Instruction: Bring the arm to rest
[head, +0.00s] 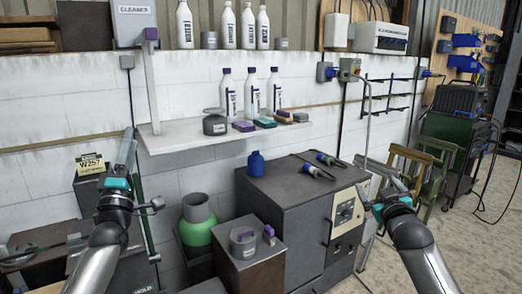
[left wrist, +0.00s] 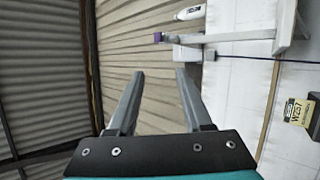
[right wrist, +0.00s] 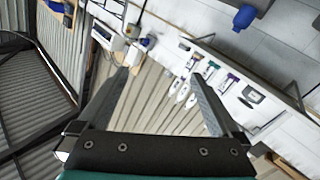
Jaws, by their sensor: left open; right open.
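My left gripper (head: 128,142) is raised at the left of the head view, its fingers pointing up in front of the white block wall. In the left wrist view its two fingers (left wrist: 158,75) stand apart with nothing between them. My right gripper (head: 364,176) is at the right of the head view, in front of the wall and beside the grey cabinet. In the right wrist view its fingers (right wrist: 162,78) are wide apart and empty. Both forearms come in from the bottom of the head view. Neither gripper visibly touches anything.
A shelf (head: 180,140) with white bottles and small blocks juts from the wall between my arms. A grey cabinet (head: 300,215) carries a blue bottle (head: 256,164). A green cylinder (head: 197,222) stands left of it. A wooden chair (head: 428,170) is at the right. Floor is clear at lower right.

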